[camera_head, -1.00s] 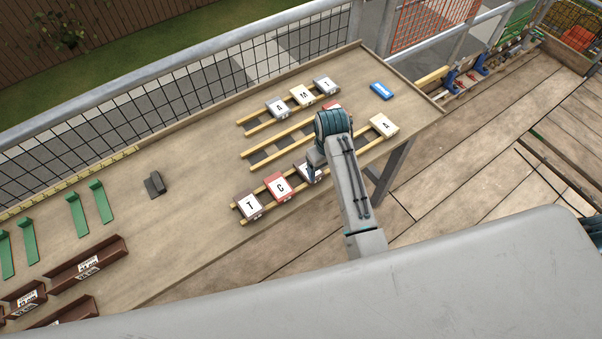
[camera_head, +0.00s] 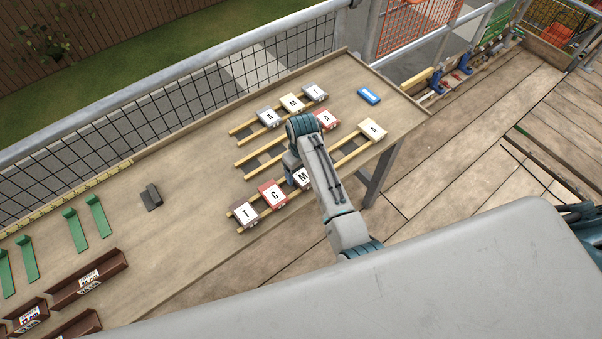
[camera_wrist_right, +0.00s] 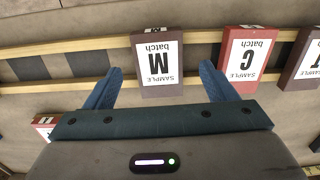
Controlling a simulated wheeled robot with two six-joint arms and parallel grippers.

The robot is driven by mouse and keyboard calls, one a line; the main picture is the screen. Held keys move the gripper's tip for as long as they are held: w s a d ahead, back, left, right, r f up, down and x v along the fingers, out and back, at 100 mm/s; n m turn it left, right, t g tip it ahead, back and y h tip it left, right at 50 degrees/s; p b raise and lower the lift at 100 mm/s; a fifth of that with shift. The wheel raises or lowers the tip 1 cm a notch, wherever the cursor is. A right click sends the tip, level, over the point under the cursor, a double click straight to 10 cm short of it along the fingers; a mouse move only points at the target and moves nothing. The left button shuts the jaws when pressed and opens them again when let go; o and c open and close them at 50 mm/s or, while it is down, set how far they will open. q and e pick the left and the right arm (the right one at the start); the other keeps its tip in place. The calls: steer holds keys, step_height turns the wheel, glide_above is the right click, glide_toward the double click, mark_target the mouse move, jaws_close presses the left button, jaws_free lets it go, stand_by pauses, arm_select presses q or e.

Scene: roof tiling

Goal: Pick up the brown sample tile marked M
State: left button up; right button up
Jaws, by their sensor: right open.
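The brown sample tile marked M (camera_wrist_right: 157,62) lies on the wooden rails in the right wrist view, its white label upside down. In the head view the M tile (camera_head: 301,179) shows only in part, beside my right arm. My right gripper (camera_wrist_right: 160,74) is open and empty. In the right wrist view its two blue fingers point toward the tile, one to each side of its lower edge. I cannot tell how high they are above it. In the head view the right gripper (camera_head: 290,166) is mostly hidden by its own arm. My left gripper is not in view.
A red C tile (camera_head: 272,194) and a brown T tile (camera_head: 243,213) lie left of M on the same rails. A cream A tile (camera_head: 372,130) lies farther right. Grey and cream tiles sit on the back rails. A blue object (camera_head: 369,96) lies on the table's right end.

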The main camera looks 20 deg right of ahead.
mark_target(301, 176)
steer(key=shift+f, duration=1.4)
steer(key=shift+c, duration=0.2)
steer(key=c, duration=1.1)
steer(key=shift+w+r, duration=0.1)
